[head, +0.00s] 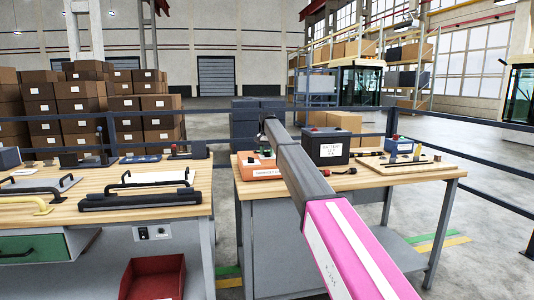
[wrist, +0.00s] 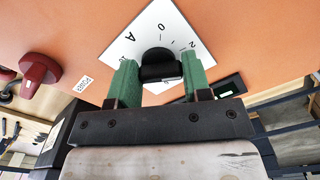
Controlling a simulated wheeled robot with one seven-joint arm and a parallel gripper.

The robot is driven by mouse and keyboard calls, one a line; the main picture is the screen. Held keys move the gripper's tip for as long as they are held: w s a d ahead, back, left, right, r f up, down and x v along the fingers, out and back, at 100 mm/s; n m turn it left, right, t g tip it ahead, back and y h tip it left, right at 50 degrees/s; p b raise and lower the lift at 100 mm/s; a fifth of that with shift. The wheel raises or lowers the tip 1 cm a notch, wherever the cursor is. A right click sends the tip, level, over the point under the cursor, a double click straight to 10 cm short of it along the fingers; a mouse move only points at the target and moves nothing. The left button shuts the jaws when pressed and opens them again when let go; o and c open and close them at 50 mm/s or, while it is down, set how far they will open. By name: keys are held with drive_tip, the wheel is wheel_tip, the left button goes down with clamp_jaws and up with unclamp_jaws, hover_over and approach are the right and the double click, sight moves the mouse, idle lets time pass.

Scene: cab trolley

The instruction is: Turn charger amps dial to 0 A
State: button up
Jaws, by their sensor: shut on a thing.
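The charger (head: 262,168) is an orange box on the right-hand bench, partly hidden behind my arm in the head view. In the wrist view its orange panel (wrist: 240,40) fills the upper part. The amps dial (wrist: 158,60) is a black knob on a white scale plate (wrist: 180,22) marked with an A and numbers; part of the scale is hidden. My gripper (wrist: 158,78) has green fingers, one on each side of the dial, and is shut on it. Which number the dial points at cannot be told. A dark red knob (wrist: 40,70) sits at the left, beside a small label.
A black battery (head: 326,147) stands right of the charger, with a wooden board (head: 400,163) farther right. The left bench (head: 130,210) holds black bars and handles. A small dark display (wrist: 228,86) lies right of the dial.

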drive_tip(key=n, duration=0.7)
drive_tip(key=shift+d, duration=0.1)
drive_tip(key=n, duration=0.4)
drive_tip(key=shift+d+n, duration=0.1)
drive_tip(key=shift+n, duration=2)
drive_tip(key=o, duration=0.9)
drive_tip(key=shift+r, duration=0.15)
wheel_tip(320, 180, up, 11)
drive_tip(key=shift+f, duration=0.2)
